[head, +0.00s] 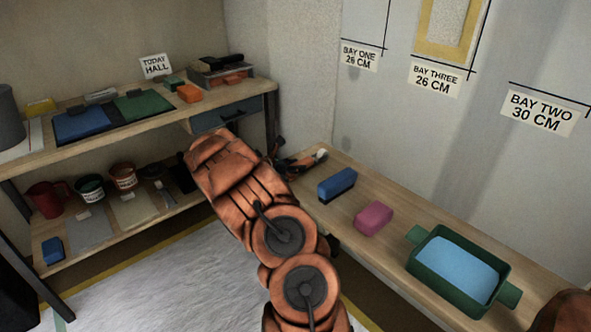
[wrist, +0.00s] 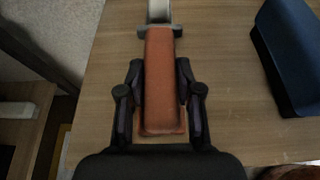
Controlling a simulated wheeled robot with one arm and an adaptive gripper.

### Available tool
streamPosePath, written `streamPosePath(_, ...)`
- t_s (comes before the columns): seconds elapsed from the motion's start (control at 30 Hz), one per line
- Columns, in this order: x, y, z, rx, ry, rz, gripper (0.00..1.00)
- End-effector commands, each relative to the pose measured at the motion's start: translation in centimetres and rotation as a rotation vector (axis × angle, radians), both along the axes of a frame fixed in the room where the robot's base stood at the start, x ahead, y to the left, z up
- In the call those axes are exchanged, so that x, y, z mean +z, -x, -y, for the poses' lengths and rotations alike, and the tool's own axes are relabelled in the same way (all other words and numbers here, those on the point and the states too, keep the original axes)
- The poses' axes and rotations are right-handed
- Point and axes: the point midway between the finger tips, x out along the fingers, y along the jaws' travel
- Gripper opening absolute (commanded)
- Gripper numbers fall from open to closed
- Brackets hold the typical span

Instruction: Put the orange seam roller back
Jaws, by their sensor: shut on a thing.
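An orange-brown handle, which I take for the orange seam roller (wrist: 163,85), lies between the two black fingers of my gripper (wrist: 160,72) in the wrist view. The fingers are shut on the handle from both sides. A grey collar and a pale metal shank show at its far end; the working end is cut off by the frame. In the head view my gripper (head: 290,160) is small and dark over the left end of the right bench (head: 340,215), partly hidden by my arm. I cannot tell whether the tool touches the bench.
A blue block (head: 337,184), a pink block (head: 374,218) and a green tray (head: 452,292) of blue liquid stand along the right bench. The left upper shelf (head: 150,123) holds blue and green pads, an orange block (head: 189,93) and a box. Pots and tools fill the lower shelf.

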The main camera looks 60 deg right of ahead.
Motion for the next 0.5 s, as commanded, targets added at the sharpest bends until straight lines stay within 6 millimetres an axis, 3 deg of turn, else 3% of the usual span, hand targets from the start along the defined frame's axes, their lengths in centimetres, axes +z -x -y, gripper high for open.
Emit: streamPosePath(0.5, -1.20, -0.01, -0.01, 0.000, 0.000, -0.001, 0.00)
